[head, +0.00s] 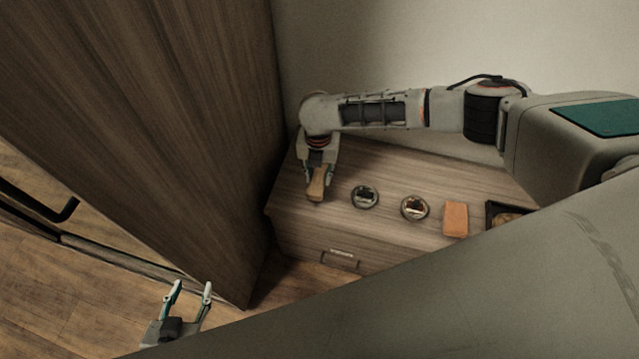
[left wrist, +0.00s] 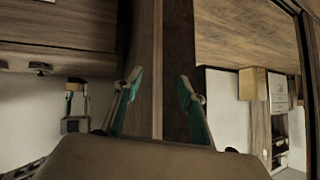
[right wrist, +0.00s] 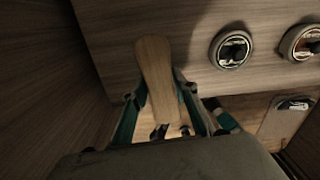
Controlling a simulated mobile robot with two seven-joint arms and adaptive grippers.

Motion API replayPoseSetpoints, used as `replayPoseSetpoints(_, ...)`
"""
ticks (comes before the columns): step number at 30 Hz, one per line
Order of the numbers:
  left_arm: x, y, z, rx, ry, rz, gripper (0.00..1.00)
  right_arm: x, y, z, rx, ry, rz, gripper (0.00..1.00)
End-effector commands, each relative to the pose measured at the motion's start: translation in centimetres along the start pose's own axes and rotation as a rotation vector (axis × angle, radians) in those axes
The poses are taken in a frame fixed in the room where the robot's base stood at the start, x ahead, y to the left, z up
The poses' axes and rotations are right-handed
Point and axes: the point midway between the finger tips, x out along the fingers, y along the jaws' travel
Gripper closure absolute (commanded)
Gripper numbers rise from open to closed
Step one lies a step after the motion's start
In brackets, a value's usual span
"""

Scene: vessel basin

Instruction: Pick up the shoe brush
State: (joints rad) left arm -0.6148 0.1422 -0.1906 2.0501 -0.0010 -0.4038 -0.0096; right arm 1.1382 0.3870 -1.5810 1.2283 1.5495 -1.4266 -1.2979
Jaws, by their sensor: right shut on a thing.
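The shoe brush (head: 317,185) has a light wooden handle. It is at the left end of the wooden cabinet top (head: 340,160), at the front edge. My right gripper (head: 317,172) points down there and is shut on it. In the right wrist view the brush (right wrist: 155,75) lies between the fingers of the right gripper (right wrist: 160,110), its handle reaching away from the camera. I cannot tell whether it touches the cabinet top. My left gripper (head: 190,290) is open and empty, low over the floor; its spread fingers also show in the left wrist view (left wrist: 158,95).
Two round tins (head: 365,197) (head: 415,208), an orange block (head: 455,219) and a dark tray (head: 495,213) stand in a row to the right on the cabinet top. A tall wooden panel (head: 180,120) rises close at the left. A drawer handle (head: 341,252) is on the cabinet front.

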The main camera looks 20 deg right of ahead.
Motion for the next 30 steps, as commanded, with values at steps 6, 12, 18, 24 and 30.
replayPoseSetpoints(6, -0.9, 0.2, -1.7, -0.016, 0.015, 0.009, 0.60, -7.1, 0.2, 0.2, -0.001, -0.008, 0.007, 0.95)
replayPoseSetpoints(12, -1.6, 0.9, -1.6, -0.031, 0.003, 0.022, 0.60, -11.4, 0.1, 0.2, 0.000, -0.005, 0.005, 0.95)
replayPoseSetpoints(18, -1.8, 1.0, -1.4, -0.038, -0.005, 0.025, 0.60, -13.8, 0.1, 0.1, -0.001, -0.003, 0.002, 0.95)
replayPoseSetpoints(24, -1.8, 1.0, -1.5, -0.040, -0.004, 0.025, 0.60, -14.4, 0.1, 0.0, 0.000, 0.000, 0.002, 0.95)
replayPoseSetpoints(30, -1.8, 0.9, -1.6, -0.040, 0.000, 0.023, 0.60, -14.4, 0.1, 0.0, 0.000, 0.000, 0.001, 0.95)
